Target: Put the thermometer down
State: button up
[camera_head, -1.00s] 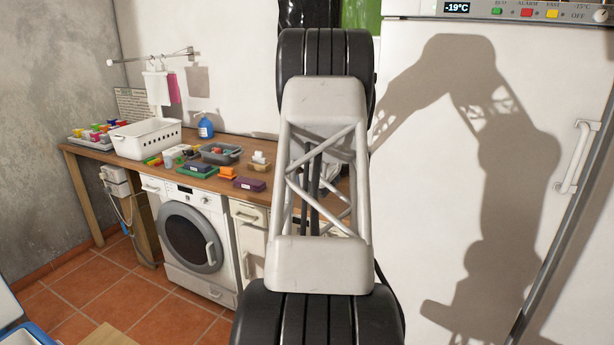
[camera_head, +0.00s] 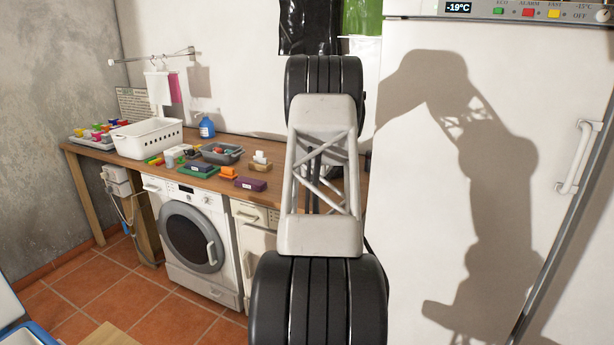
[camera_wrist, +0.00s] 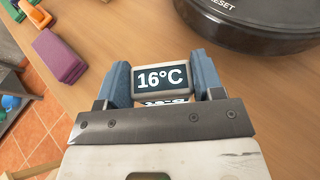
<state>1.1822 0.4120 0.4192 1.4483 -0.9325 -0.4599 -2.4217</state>
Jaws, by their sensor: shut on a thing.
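The thermometer (camera_wrist: 162,79) is a small block with a dark display reading 16°C, seen in the wrist view. My gripper (camera_wrist: 160,84) is shut on it, one blue-grey finger on each side. Below the thermometer is the wooden worktop (camera_wrist: 125,25); I cannot tell whether they touch. In the head view the worktop (camera_head: 290,196) runs along the wall, and my arm hides the gripper and thermometer.
A round black device (camera_wrist: 255,22) lies at the upper right in the wrist view, close to my gripper. A purple block (camera_wrist: 58,56) is at the left, near the worktop edge. A white basket (camera_head: 147,138) and several small items stand farther left.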

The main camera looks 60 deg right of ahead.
jog(key=shift+w+d+f, duration=0.1)
jog(key=shift+w+d, duration=0.25)
jog(key=shift+d, duration=0.4)
jog(key=shift+w+d+f, duration=0.1)
jog(key=shift+w+d, duration=0.25)
jog(key=shift+d, duration=0.35)
jog(key=shift+f, duration=1.7)
jog(key=shift+f, duration=0.15)
jog(key=o, duration=0.9)
jog(key=shift+o, duration=0.2)
jog(key=shift+r, duration=0.2)
